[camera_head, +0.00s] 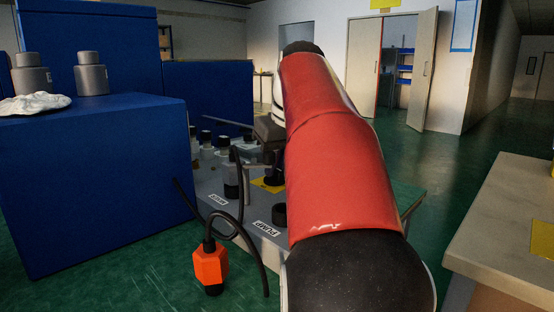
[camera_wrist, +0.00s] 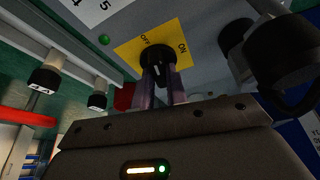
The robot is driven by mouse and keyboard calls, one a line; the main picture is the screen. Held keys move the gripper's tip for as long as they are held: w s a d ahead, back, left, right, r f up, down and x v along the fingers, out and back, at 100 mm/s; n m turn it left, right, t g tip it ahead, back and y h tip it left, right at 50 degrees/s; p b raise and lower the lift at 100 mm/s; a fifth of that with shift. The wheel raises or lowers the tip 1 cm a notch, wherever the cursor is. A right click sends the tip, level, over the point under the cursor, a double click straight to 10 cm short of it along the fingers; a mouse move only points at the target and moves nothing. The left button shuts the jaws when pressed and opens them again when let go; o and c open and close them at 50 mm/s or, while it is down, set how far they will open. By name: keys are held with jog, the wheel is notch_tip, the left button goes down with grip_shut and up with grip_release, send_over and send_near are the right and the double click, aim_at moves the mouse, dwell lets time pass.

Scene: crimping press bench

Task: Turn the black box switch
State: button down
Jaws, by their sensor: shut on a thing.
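The black box switch (camera_wrist: 153,51) is a dark round knob on a yellow plate (camera_wrist: 183,40) marked OFF and ON, set in a grey panel. My gripper (camera_wrist: 163,82) has its two fingers on either side of the knob's handle and is shut on it. The fingers cover part of the handle, so its exact angle is hard to tell. In the head view my gripper (camera_head: 271,160) reaches down to the yellow plate (camera_head: 266,186). My red arm hides the right part of the panel there.
The grey box (camera_head: 240,212) carries several black-capped fittings and a PUMP label. A black cable with an orange plug (camera_head: 210,265) hangs in front. Blue cabinets (camera_head: 95,185) with grey bottles stand left. A pale bench (camera_head: 505,215) is at right.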

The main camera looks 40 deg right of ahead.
jog(key=m+h+p, duration=0.1)
jog(key=m, duration=0.1)
jog(key=m+p, duration=0.1)
jog(key=m, duration=0.1)
jog(key=shift+a+r+m+g+h, duration=0.2)
jog(key=shift+m+g+h, duration=0.1)
jog(key=shift+h, duration=0.1)
jog(key=m+h+p, duration=0.1)
jog(key=m+p, duration=0.1)
jog(key=m, duration=0.1)
jog(key=shift+w+m+g+p, duration=0.15)
jog(key=shift+m+g+p, duration=0.15)
jog(key=shift+g, duration=0.1)
jog(key=m+g+h+p, duration=0.1)
jog(key=m+p, duration=0.1)
jog(key=m, duration=0.2)
jog(key=shift+w+a, duration=0.1)
jog(key=shift+f+m+g+p, duration=0.15)
jog(key=shift+m+g+p, duration=0.55)
jog(key=shift+m, duration=0.9)
jog(key=c, duration=1.4)
grip_release()
jog(key=p+v, duration=0.1)
jog(key=v, duration=0.6)
jog(key=shift+a+r, duration=0.2)
jog(key=shift+r, duration=0.1)
